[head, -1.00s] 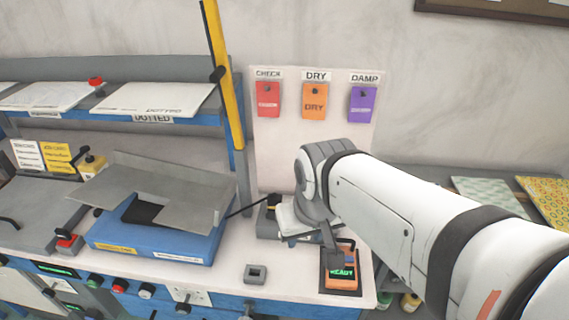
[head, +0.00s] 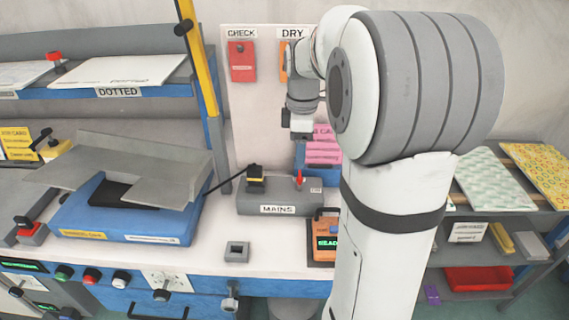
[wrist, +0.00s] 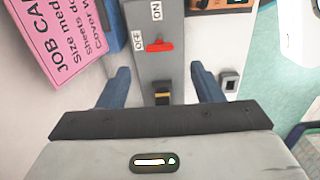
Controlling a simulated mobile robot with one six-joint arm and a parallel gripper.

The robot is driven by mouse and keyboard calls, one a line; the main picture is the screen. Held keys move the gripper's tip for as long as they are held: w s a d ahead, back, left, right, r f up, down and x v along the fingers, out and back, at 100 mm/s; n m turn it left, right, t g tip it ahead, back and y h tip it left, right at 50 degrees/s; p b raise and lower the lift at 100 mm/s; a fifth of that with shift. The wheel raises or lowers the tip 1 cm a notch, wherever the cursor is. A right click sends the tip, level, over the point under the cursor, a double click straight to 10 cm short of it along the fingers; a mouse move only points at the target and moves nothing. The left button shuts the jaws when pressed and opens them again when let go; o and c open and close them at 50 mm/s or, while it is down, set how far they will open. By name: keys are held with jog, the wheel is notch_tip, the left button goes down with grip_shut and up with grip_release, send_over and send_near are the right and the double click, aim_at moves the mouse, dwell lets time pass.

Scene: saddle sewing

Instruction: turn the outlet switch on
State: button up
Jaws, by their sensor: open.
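The outlet strip is a grey box labelled MAINS (head: 278,199) on the bench in the head view. Its red switch (head: 299,180) stands at the right end. A black and yellow plug (head: 255,178) sits on its left part. In the wrist view the red switch (wrist: 159,46) lies beside an OFF label, with an ON label above it; which side it is set to I cannot tell. My gripper (wrist: 163,88) is open and empty, its two blue fingers either side of the strip, apart from the switch. In the head view my gripper (head: 302,128) hangs above and behind the strip.
An orange device with a green display (head: 325,240) stands just right of the strip. A pink job card (head: 324,147) is behind it.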

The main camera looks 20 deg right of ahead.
aim_at(300, 174)
notch_tip(300, 174, down, 8)
jog(key=shift+w+r, duration=0.1)
dwell(0.4)
jog(key=c, duration=1)
jog(key=shift+r, duration=0.1)
